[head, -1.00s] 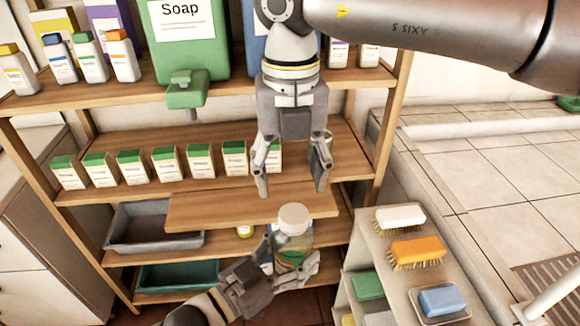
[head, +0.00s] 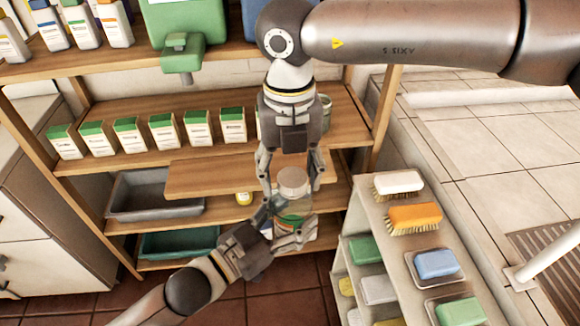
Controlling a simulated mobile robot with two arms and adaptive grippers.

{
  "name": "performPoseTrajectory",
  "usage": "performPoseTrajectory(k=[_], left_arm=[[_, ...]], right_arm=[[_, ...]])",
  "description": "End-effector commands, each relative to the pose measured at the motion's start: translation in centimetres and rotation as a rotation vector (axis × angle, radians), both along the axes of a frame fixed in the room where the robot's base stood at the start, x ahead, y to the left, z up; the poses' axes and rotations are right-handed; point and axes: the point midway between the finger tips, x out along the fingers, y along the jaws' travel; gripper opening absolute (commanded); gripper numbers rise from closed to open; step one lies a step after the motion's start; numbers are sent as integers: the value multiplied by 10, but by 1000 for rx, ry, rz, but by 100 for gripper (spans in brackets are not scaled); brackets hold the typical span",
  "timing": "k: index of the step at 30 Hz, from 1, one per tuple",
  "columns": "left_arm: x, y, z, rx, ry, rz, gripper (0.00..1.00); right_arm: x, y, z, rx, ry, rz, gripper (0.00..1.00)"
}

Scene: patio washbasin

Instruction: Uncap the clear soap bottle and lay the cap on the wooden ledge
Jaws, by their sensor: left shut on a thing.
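The clear soap bottle (head: 292,206) stands upright, with a green label and a pale, whitish cap (head: 293,181) on its top. My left gripper (head: 291,240) is shut on the bottle's lower body and holds it in front of the shelves. My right gripper (head: 292,178) points down from above. Its fingers are open, one on each side of the cap, with gaps visible between them and the cap. The wooden ledge (head: 215,178) juts out just left of the bottle, and its top is bare. Its right end is partly hidden behind my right gripper and the bottle.
Several green-topped boxes (head: 163,131) line the shelf behind the ledge. A grey tray (head: 155,196) and a teal tray (head: 180,244) sit below at left. A small stand at right holds a white brush (head: 398,183), an orange brush (head: 413,217) and a blue block (head: 436,263).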

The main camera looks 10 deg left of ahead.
Motion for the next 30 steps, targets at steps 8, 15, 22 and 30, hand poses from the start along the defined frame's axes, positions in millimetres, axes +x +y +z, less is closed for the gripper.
performPoseTrajectory(k=[8,15,22,30], left_arm=[[0,0,1,-1,-2,-1,0],[-1,-1,1,-1,-3,-2,0],[-1,-1,1,0,-4,-3,0],[0,-1,1,0,-4,-2,0]], right_arm=[[-1,1,0,4,1,1,17],[-3,3,0,9,5,118,13],[-5,4,0,14,6,547,13],[-7,3,1,15,6,1062,13]])
